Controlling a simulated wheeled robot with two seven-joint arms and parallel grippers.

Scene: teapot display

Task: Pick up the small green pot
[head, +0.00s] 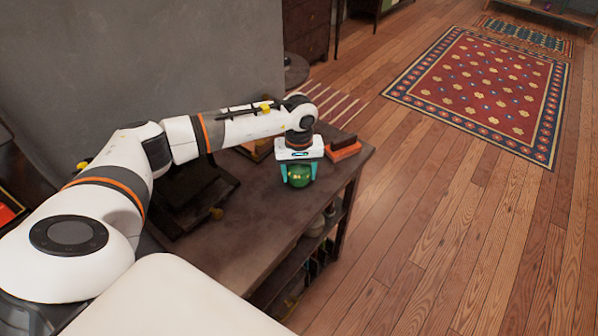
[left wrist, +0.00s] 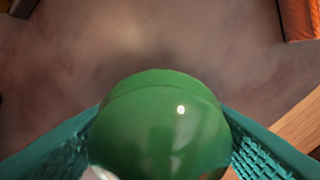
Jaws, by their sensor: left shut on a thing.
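The small green pot (head: 299,176) is near the right edge of the dark wooden table (head: 268,232) in the head view. My left gripper (head: 298,180) points down over it, with one teal finger on each side. In the left wrist view the round, glossy pot (left wrist: 158,125) fills the lower middle, pressed between the two teal fingers. The gripper is shut on it. I cannot tell whether the pot's base touches the table. A small whitish patch shows at the pot's lower left in the wrist view. My right gripper is not in view.
An orange-red box (head: 343,149) lies on the table just right of the gripper. A dark wooden stand (head: 190,200) is on the table's left part. Shelves with small items sit under the table's right side. The tabletop in front of the pot is clear.

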